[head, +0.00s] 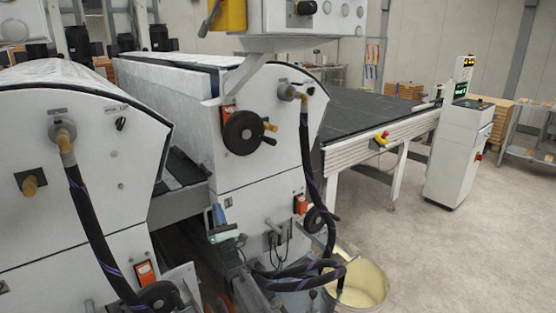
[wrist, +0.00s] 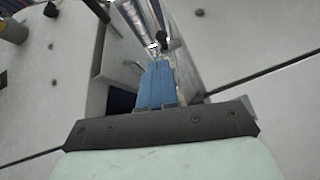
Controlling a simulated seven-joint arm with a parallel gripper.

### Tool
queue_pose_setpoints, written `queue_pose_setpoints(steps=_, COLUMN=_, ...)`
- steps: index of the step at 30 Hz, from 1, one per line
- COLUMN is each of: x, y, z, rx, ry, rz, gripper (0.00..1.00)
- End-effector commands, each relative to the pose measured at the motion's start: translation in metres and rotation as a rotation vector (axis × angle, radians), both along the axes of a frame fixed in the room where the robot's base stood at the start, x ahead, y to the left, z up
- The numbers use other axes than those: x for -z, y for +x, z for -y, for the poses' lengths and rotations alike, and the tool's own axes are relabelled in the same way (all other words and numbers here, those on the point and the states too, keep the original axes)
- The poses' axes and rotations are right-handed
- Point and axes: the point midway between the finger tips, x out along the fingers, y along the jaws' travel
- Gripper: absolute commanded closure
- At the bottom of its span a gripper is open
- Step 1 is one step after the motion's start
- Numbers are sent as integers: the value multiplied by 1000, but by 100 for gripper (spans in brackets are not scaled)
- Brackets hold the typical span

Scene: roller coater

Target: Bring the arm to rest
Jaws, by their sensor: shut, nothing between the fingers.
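My gripper (head: 217,209) shows small in the head view, low between the two grey machine units. Its blue fingers point up and away from its pale green body. In the wrist view my gripper (wrist: 158,66) has its blue fingers together, with nothing seen between them. They stick out past a dark bar across the pale green body. A bright metal bar and a grey panel lie beyond the fingertips; I cannot tell how far off they are. Most of my arm is hidden or out of view.
The left machine unit (head: 60,215) and the right machine unit (head: 250,185) flank the gripper closely. Black hoses (head: 307,165) hang from them, with a black handwheel (head: 243,132) on the right one. A pale bucket (head: 366,286) stands below. Open floor (head: 455,265) lies right.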

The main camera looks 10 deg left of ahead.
Motion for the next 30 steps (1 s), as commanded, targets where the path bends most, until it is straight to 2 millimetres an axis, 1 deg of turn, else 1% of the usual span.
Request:
queue_pose_setpoints(steps=2, x=0, y=0, z=0, rx=-58, ry=43, rz=-28, gripper=100)
queue_pose_setpoints(steps=5, x=6, y=5, z=-3, rx=-169, ry=111, rz=-121, gripper=100)
queue_pose_setpoints(steps=8, x=18, y=16, z=-9, rx=-290, ry=182, rz=-270, gripper=100)
queue_pose_setpoints(steps=11, x=35, y=28, z=-16, rx=-395, ry=260, rz=-442, gripper=100)
queue_pose_setpoints(steps=15, x=65, y=42, z=-24, rx=-509, ry=388, rz=-702, gripper=100)
queue_pose_setpoints(steps=17, x=79, y=46, z=-26, rx=-545, ry=453, rz=-819, gripper=100)
queue_pose_setpoints(steps=21, x=114, y=50, z=-27, rx=-593, ry=625, rz=-1093, gripper=100)
queue_pose_setpoints(steps=26, x=158, y=42, z=-21, rx=-579, ry=866, rz=-1396, gripper=100)
queue_pose_setpoints(steps=29, x=186, y=29, z=-12, rx=-525, ry=1039, rz=-1572, gripper=100)
queue_pose_setpoints(steps=30, x=198, y=22, z=-8, rx=-493, ry=1114, rz=-1639, gripper=100)
